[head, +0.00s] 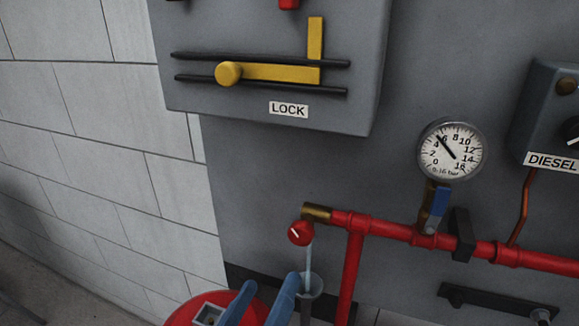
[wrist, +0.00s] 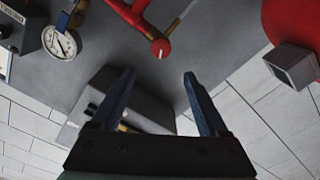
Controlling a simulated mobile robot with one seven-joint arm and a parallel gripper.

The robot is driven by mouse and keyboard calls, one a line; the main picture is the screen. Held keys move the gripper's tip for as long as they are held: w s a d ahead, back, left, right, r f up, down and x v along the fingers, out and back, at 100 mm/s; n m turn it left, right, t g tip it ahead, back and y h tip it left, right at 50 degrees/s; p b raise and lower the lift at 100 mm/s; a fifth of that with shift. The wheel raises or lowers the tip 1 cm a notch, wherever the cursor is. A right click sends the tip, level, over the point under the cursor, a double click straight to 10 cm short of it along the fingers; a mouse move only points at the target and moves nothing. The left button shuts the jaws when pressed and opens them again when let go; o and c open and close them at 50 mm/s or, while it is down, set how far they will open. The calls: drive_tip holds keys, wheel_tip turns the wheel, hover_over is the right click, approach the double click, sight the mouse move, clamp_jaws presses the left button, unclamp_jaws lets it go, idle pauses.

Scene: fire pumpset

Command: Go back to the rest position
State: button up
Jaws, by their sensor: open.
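My gripper (head: 267,283) shows at the bottom of the head view, with two blue fingers apart and nothing between them. It also shows in the wrist view (wrist: 158,76), open and empty. A red round knob (head: 300,233) with a white mark sits by the brass end (head: 317,213) of the red pipe, above and a little right of my fingertips in the head view. My fingers look apart from the knob, which also shows in the wrist view (wrist: 160,48). A pale stream (head: 309,262) runs from the pipe end down into a grey funnel (head: 312,284).
A grey panel box with a yellow lever (head: 275,73) and a LOCK label (head: 288,109) hangs above. A pressure gauge (head: 452,151), blue valve handle (head: 440,202) and DIESEL box (head: 551,110) are at right. A red rounded body (head: 185,315) is at the lower left.

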drive_tip(key=w+d+r+m+t+y+p, duration=0.1)
drive_tip(key=w+r+t+p, duration=0.1)
drive_tip(key=r, duration=0.9)
drive_tip(key=w+d+r+m+t+y+p, duration=0.1)
drive_tip(key=w+r+m+t+p, duration=0.15)
drive_tip(key=r, duration=0.85)
drive_tip(key=s+d+r+t+y+p, duration=0.1)
drive_tip(key=s+r+t, duration=0.1)
drive_tip(key=r, duration=0.8)
drive_tip(key=s+d+r+t+y+p, duration=0.1)
drive_tip(key=s+r, duration=0.4)
drive_tip(key=r, duration=0.5)
drive_tip(key=t+y+p, duration=0.1)
drive_tip(key=t, duration=0.1)
drive_tip(key=shift+s+d+r+t+y, duration=0.15)
drive_tip(key=shift+d+t+y, duration=0.05)
drive_tip(key=shift+t+y, duration=0.15)
